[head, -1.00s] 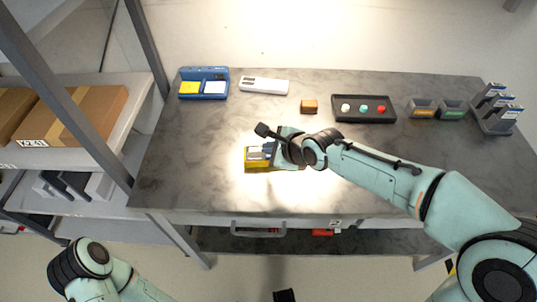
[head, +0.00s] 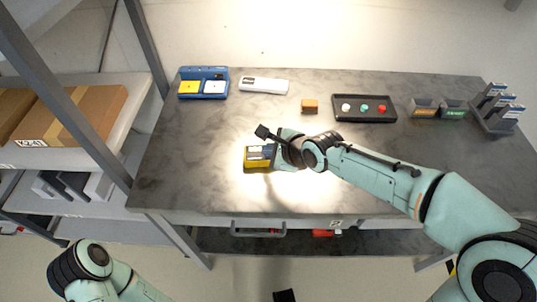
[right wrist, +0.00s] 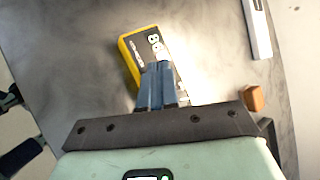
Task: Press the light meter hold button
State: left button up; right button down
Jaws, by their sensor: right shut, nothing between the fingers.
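The light meter, a yellow-edged box with a dark face (head: 256,156), lies on the grey table under the bright lit patch. In the right wrist view the meter (right wrist: 133,58) shows its yellow rim and white round marks on the face. My right gripper (right wrist: 159,66) is shut and empty, its blue fingertips over the face of the meter. Whether they touch it I cannot tell, and they hide part of the face. In the head view the right gripper (head: 273,153) is at the meter's right side. Of my left arm only a link shows, its gripper out of view.
A shelf with cartons (head: 92,112) is at left.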

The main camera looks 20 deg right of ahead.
jog(key=shift+f+b, duration=0.3)
jog(key=shift+f, duration=0.1)
jog(key=shift+r, duration=0.1)
dwell(0.5)
jog(key=shift+r+p, duration=0.65)
jog(key=shift+r, duration=0.1)
jog(key=shift+r+p, duration=1.95)
jog(key=shift+r, duration=0.55)
